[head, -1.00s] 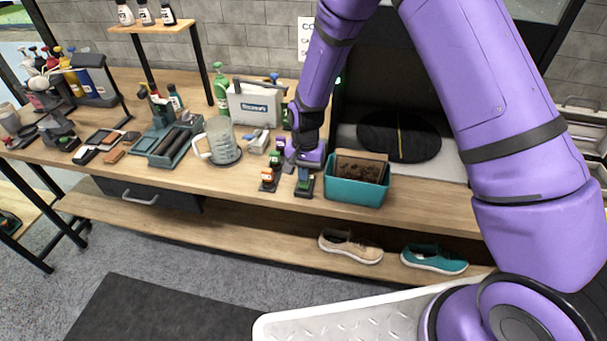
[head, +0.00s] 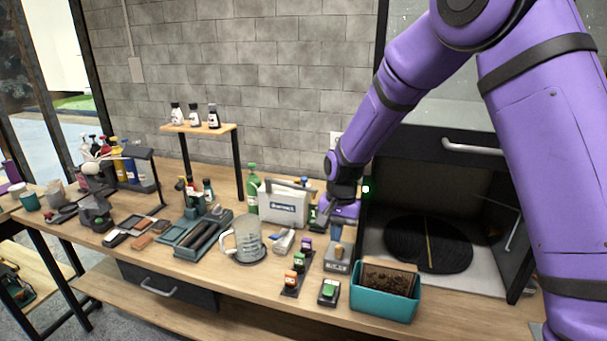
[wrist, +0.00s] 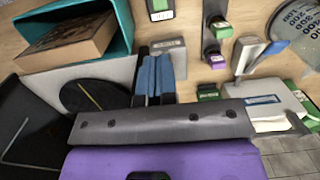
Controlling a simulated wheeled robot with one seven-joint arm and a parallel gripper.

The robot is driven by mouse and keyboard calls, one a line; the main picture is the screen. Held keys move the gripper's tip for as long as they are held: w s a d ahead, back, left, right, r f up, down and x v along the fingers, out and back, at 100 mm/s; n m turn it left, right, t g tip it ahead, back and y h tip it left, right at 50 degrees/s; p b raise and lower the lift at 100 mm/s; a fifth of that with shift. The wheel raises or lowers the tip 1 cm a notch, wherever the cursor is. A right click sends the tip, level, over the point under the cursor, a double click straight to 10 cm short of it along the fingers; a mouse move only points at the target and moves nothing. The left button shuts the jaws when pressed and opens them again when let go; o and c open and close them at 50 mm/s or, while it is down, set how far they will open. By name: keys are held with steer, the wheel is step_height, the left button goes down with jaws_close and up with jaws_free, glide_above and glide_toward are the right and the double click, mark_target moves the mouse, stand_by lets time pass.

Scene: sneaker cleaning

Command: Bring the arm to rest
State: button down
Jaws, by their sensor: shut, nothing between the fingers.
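My purple arm comes down from the upper right in the head view. My gripper (head: 337,222) hangs over the back of the workbench (head: 300,306), between the white box (head: 284,203) and the black open cabinet (head: 430,190). It is shut with nothing held. A small grey block (head: 337,259) stands just below and in front of it. In the wrist view the gripper's purple body and grey bar fill the bottom, and the grey block (wrist: 170,47) lies close ahead. Contact between the gripper and the block cannot be told.
A teal bin (head: 385,306) holding a brown block stands to the right. A raised shelf (head: 197,129) carries 3 bottles.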

steer(key=s+d+r+n+t, duration=0.1)
steer(key=s+d+r, duration=0.5)
steer(key=r, duration=0.4)
steer(key=s+d+r+n+t, duration=0.15)
steer(key=s+d+r, duration=0.35)
steer(key=r, duration=0.6)
steer(key=s+d+r+t, duration=0.1)
steer(key=s+d+r, duration=0.2)
steer(key=s, duration=0.7)
steer(key=s+d+r+n+t, duration=0.1)
steer(key=s+d, duration=0.4)
steer(key=s, duration=0.5)
steer(key=shift+r+t+h, duration=0.3)
steer(key=shift+r+t, duration=0.45)
steer(key=shift+r, duration=0.15)
steer(key=shift+n, duration=0.25)
